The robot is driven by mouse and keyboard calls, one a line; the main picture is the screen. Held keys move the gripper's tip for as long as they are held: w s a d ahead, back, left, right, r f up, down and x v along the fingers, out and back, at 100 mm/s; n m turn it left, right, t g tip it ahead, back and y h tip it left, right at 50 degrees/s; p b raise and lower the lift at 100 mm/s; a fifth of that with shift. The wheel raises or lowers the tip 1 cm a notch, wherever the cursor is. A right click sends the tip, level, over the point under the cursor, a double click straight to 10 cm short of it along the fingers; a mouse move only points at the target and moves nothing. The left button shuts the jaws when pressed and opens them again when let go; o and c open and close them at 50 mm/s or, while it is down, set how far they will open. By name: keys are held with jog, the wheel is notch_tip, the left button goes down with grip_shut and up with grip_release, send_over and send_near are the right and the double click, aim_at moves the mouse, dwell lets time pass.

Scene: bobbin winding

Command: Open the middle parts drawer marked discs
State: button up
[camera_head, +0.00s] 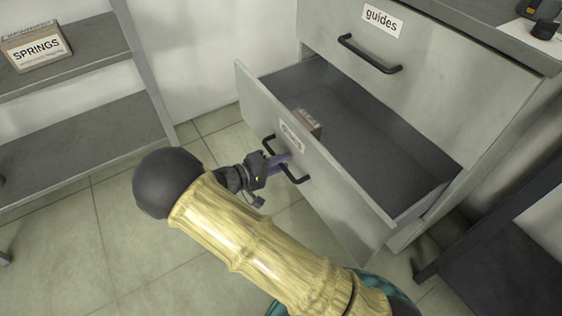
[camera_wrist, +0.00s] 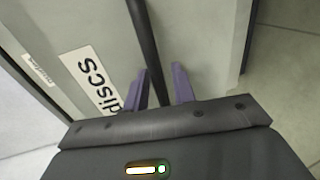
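The discs drawer (camera_head: 345,195) stands pulled well out of the grey cabinet in the head view, its inside showing. Its label (camera_head: 291,135) is at a slant there and reads "discs" in the wrist view (camera_wrist: 92,80). The dark bar handle (camera_head: 295,177) is on its front; my gripper hides the handle's middle. My gripper (camera_head: 280,160) is at this handle. In the wrist view, my gripper's two purple fingers (camera_wrist: 160,70) stand apart, with the handle bar (camera_wrist: 143,30) running between them and a gap showing on the right side.
A small box (camera_head: 307,122) lies inside the open drawer. The shut guides drawer (camera_head: 430,75) is above it. A shelf rack (camera_head: 70,155) with a SPRINGS box (camera_head: 36,48) stands at left. A dark low surface (camera_head: 510,250) is at right. Tiled floor is clear between rack and drawer.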

jog(key=shift+r, duration=0.1)
jog(key=shift+s+a, duration=0.15)
jog(key=shift+a, duration=0.1)
jog(key=p+v, duration=0.6)
jog(key=v, duration=1)
jog(key=shift+s+a, duration=0.25)
jog(key=shift+a, duration=0.1)
jog(key=shift+w, duration=0.1)
